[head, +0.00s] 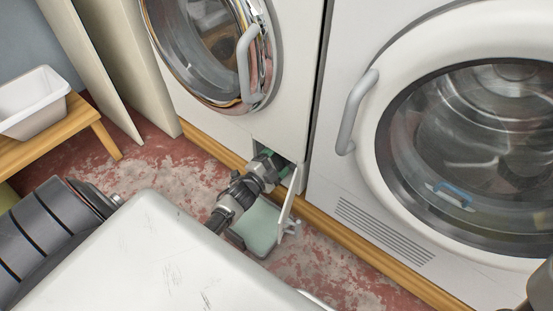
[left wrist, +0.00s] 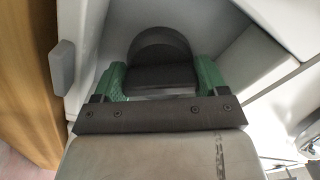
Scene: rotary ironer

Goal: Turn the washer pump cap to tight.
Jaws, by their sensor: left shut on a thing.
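The washer pump cap (left wrist: 160,48) is black, with a rounded top and a raised grip bar, and sits in the low hatch opening (head: 285,166) of the left machine. My left gripper (head: 268,163) reaches into that opening. In the left wrist view its green-padded fingers (left wrist: 160,78) are on both sides of the cap's grip bar, shut on it. In the head view the gripper hides the cap. I see no tight mark.
The hatch flap (head: 288,196) stands open beside my left gripper. A pale green tray (head: 262,232) lies below the opening. A second machine with a round door (head: 365,110) stands at the right. A white tub (head: 38,100) rests on a wooden bench (head: 75,122) at the left.

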